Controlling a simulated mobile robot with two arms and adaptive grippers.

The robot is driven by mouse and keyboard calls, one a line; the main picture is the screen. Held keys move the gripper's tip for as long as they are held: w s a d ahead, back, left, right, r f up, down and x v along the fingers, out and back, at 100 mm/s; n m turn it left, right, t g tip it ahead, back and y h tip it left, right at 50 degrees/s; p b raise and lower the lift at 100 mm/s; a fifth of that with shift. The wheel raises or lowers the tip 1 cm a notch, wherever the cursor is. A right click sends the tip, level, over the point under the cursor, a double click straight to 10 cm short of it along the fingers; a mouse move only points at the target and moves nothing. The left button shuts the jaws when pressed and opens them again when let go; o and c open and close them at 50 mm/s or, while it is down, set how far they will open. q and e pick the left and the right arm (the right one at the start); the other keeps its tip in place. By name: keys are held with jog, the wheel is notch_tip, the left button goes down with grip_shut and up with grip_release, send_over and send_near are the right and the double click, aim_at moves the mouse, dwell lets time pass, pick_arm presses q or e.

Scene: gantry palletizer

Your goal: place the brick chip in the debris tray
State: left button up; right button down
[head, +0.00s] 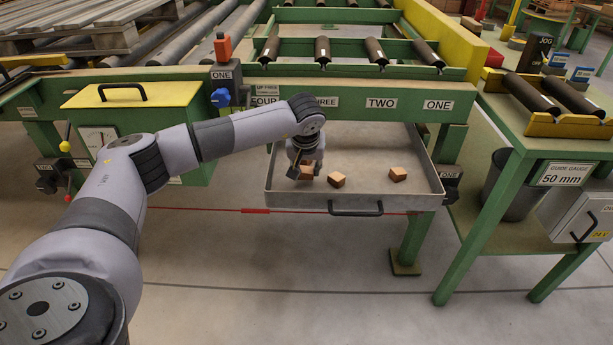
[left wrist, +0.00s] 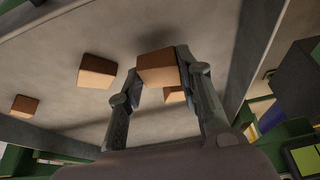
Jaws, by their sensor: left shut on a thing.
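The debris tray (head: 300,199) is a shallow grey metal pan hung under the green frame, with a dark handle on its front. My left gripper (head: 306,168) reaches down inside its left part and is shut on a brown brick chip (head: 307,173). The held chip (left wrist: 157,68) sits between the fingertips in the left wrist view; whether it touches the tray floor I cannot tell. Loose chips lie in the tray to its right, one near (head: 336,180) and one farther off (head: 397,174). Another chip (left wrist: 175,95) shows partly between the fingers. My right gripper is out of view.
The green frame's labelled beam (head: 350,103) runs above the back of the tray. A red cord (head: 200,209) runs below the tray. A dark bin (head: 512,185) stands to the right. The tray floor between chips is bare.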

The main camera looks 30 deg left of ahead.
pick_arm(q)
notch_tip(320, 180, down, 2)
jog(key=shift+f, duration=0.2)
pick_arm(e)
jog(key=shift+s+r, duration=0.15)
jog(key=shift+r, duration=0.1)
pick_arm(q)
jog(key=shift+f, duration=0.15)
jog(key=o, duration=1.2)
jog(key=shift+c, duration=0.2)
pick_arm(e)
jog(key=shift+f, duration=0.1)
